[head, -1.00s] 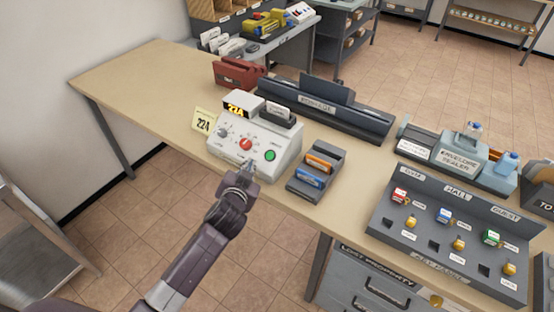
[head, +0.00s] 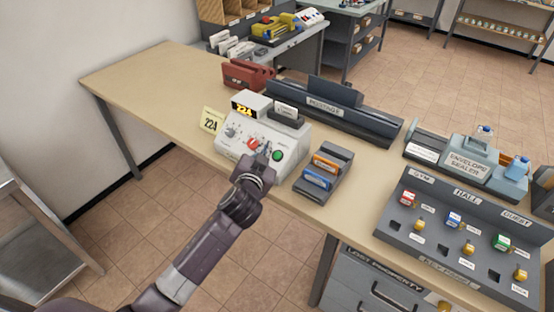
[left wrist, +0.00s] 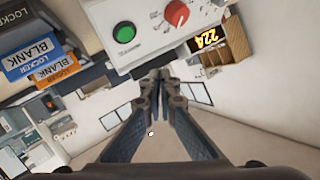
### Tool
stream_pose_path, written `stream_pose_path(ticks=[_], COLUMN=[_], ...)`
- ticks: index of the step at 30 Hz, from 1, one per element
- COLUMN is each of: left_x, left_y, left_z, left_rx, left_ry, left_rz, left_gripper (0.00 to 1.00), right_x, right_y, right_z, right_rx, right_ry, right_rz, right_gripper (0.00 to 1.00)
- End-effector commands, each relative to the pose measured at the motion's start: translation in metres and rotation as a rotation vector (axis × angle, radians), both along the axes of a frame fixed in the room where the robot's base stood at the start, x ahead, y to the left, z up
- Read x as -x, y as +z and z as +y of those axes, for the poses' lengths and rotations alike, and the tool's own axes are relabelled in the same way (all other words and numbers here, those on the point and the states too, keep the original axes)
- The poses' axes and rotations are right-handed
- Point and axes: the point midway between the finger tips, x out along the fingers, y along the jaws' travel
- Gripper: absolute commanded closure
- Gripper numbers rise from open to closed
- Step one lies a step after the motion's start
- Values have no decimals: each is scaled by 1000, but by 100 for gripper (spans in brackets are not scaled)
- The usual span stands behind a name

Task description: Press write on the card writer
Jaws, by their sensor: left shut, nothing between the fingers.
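The card writer (head: 240,151) is a pale grey box on the table with a lit yellow display, a red knob (head: 253,143) and a round green button (head: 278,156). A card stands in the slot on its top. My left gripper (head: 266,151) is shut and empty, its tips in front of the panel between the red knob and the green button. In the left wrist view the shut fingertips (left wrist: 160,74) lie near the panel edge, with the green button (left wrist: 124,32) and red knob (left wrist: 176,14) beyond. Contact cannot be told. My right gripper is out of view.
A yellow note (head: 211,120) stands left of the writer. A dark rack of blank locker cards (head: 323,169) stands close on its right. A long grey postage holder (head: 335,115) is behind, a key panel (head: 460,235) farther right. The table's left end is clear.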

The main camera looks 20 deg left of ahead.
Motion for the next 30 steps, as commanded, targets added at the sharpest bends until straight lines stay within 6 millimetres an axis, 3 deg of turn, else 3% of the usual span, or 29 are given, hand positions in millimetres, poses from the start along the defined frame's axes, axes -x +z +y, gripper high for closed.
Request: stream_pose_path(ticks=[1,3,12,30], left_x=[-5,-10,-29,-35], left_y=[-14,-23,-50,-54], left_z=[-2,-4,-11,-13], left_rx=[-1,-1,2,1], left_ry=[-1,-1,0,1], left_rz=[-1,-1,0,1], left_gripper=[100,100,100,100], right_x=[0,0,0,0], right_y=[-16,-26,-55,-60], right_z=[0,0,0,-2], right_rx=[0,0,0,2], right_ry=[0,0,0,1], right_rz=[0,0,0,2], right_gripper=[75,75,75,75])
